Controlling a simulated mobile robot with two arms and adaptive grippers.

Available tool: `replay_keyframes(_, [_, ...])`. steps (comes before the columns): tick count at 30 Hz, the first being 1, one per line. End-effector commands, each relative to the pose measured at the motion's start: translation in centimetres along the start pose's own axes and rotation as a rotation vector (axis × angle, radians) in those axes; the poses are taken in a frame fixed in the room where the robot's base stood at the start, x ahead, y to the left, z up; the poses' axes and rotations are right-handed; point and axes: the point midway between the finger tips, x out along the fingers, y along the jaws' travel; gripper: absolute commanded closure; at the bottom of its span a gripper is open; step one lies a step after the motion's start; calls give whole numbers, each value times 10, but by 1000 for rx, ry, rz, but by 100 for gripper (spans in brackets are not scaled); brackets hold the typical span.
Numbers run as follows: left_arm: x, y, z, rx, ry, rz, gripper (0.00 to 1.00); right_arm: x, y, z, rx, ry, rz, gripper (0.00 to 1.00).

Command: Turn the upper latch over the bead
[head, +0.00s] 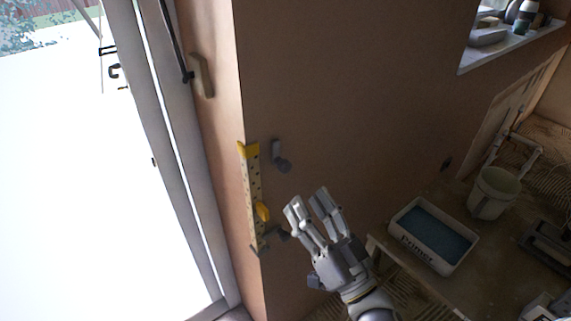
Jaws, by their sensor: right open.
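The bead (253,185) is a pale perforated strip with a yellow top end, standing upright along the wall corner. A yellow piece (262,212) sits on its lower part. The upper latch (281,160) is a small grey piece on the wall, right of the bead's top and apart from it; its knob end points down. A lower grey latch (270,241) is at the bead's bottom and seems to reach across it. My right gripper (308,203) is open and empty, below and right of the upper latch, fingers pointing up. My left gripper is not in view.
A white tub labelled Primer (433,235) with blue inside stands on a low bench at right, beside a pale bucket (494,192). The wall above my gripper is clear.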

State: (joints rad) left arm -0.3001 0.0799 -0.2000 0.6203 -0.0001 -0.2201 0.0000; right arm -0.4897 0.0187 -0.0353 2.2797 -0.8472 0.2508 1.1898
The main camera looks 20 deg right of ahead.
Motion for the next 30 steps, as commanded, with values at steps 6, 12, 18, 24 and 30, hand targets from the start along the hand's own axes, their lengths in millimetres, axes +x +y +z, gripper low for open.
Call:
replay_keyframes(6, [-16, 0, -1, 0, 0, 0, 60, 35, -1, -4, 0, 2, -2, 54])
replay_keyframes(12, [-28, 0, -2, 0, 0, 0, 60, 66, -1, -3, 1, 1, -1, 54])
replay_keyframes(18, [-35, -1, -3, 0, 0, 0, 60, 88, 0, -2, 0, 1, 1, 54])
replay_keyframes(24, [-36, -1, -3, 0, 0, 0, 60, 96, 0, 0, 1, -1, 1, 54])
replay_keyframes(30, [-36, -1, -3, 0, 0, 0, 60, 97, 0, 0, 1, 0, 1, 54])
